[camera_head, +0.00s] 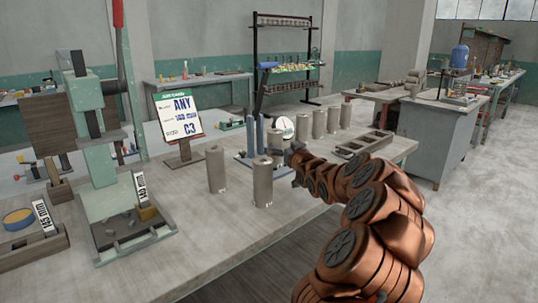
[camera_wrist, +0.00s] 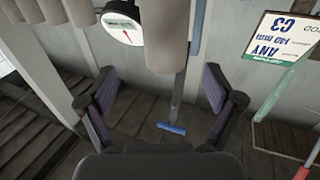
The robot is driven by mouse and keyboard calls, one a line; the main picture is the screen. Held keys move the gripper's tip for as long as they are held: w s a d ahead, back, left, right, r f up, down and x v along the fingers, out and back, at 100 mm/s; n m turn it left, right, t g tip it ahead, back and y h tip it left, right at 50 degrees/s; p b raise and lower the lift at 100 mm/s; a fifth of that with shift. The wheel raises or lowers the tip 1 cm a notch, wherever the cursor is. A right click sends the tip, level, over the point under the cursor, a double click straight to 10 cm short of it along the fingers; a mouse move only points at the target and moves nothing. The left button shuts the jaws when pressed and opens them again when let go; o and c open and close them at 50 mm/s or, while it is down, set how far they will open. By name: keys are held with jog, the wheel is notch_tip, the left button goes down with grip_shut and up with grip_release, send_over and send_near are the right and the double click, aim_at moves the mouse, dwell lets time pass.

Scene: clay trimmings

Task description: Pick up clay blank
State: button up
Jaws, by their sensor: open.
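Several grey-beige clay blanks, upright cylinders, stand on the workbench (camera_head: 215,245). In the head view one clay blank (camera_head: 263,182) stands just left of my gripper (camera_head: 293,160), and another clay blank (camera_head: 216,170) stands further left. More stand behind, including one clay blank (camera_head: 319,122) in the back row. In the wrist view my gripper (camera_wrist: 160,98) is open, with nothing between its fingers. A large clay blank (camera_wrist: 167,38) shows above the gap between the fingers, cut off by the top edge. My fingertips are hard to make out in the head view.
A round white dial (camera_head: 286,128) stands behind the gripper. A sign (camera_head: 179,113) and a green press (camera_head: 98,145) stand to the left. An empty slotted tray (camera_head: 364,144) lies to the right. The bench front is largely clear.

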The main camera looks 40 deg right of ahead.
aim_at(277, 141)
jog(key=shift+x, duration=0.85)
jog(key=shift+w+a+p+x, duration=0.1)
jog(key=shift+a+p+x, duration=0.1)
jog(key=shift+x, duration=0.85)
jog(key=shift+w+a+p+x, duration=0.15)
jog(key=shift+a+x, duration=0.1)
jog(key=shift+x, duration=0.75)
jog(key=shift+w+d, duration=0.4)
jog(key=shift+w, duration=0.1)
jog(key=shift+w+d, duration=0.1)
jog(key=shift+w, duration=0.35)
jog(key=shift+c, duration=0.3)
jog(key=shift+r, duration=0.1)
grip_shut()
